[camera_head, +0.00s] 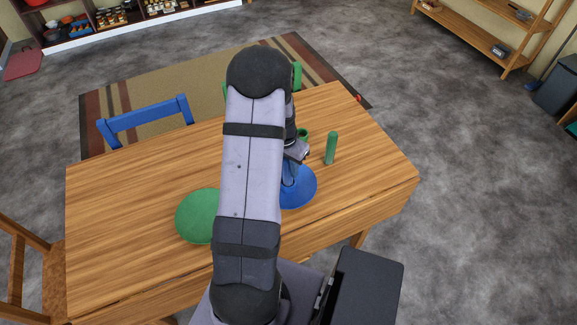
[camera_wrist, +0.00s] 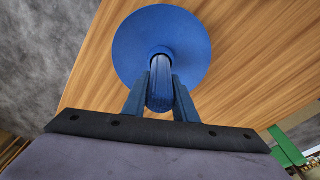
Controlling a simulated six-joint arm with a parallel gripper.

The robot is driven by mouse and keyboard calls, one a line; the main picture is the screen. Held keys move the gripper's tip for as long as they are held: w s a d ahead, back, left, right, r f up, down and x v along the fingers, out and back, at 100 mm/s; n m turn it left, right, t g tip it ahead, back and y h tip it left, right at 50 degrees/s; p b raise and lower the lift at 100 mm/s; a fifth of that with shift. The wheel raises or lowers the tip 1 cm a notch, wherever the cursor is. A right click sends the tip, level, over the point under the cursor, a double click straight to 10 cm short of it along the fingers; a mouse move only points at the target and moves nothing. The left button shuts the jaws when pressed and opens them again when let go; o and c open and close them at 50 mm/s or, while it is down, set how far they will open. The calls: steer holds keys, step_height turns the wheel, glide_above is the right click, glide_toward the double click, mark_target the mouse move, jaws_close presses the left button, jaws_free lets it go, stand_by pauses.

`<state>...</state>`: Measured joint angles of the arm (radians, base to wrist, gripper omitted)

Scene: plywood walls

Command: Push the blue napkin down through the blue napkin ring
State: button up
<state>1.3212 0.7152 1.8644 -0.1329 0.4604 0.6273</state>
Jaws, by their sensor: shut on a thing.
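The blue napkin (camera_wrist: 160,73), a ribbed roll, is between the two fingers of my gripper (camera_wrist: 160,90) in the wrist view. My gripper is shut on it. The napkin's far end is over the middle of the round blue plate (camera_wrist: 190,35). A paler blue edge shows around that far end, but I cannot tell whether it is the blue napkin ring or how far the napkin is inside it. In the head view, the blue plate (camera_head: 305,190) is partly behind my arm, and the ring and most of the napkin are hidden.
A green napkin (camera_head: 331,148) stands upright on the wooden table (camera_head: 370,165), right of my gripper. A small green ring (camera_head: 303,134) is near it. A green plate (camera_head: 193,215) lies left of my arm. A blue chair (camera_head: 148,117) stands at the far edge.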

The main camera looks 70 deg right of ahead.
steer(key=o, duration=1.1)
steer(key=shift+r, duration=0.1)
steer(key=shift+w+a+r+b, duration=0.15)
steer(key=shift+r+b, duration=0.15)
steer(key=shift+r, duration=0.9)
steer(key=shift+s+a+r+b, duration=0.15)
steer(key=shift+r+b, duration=0.2)
steer(key=shift+r, duration=0.85)
steer(key=shift+w+a+r+b, duration=0.15)
steer(key=shift+r+b, duration=0.15)
steer(key=shift+r, duration=0.9)
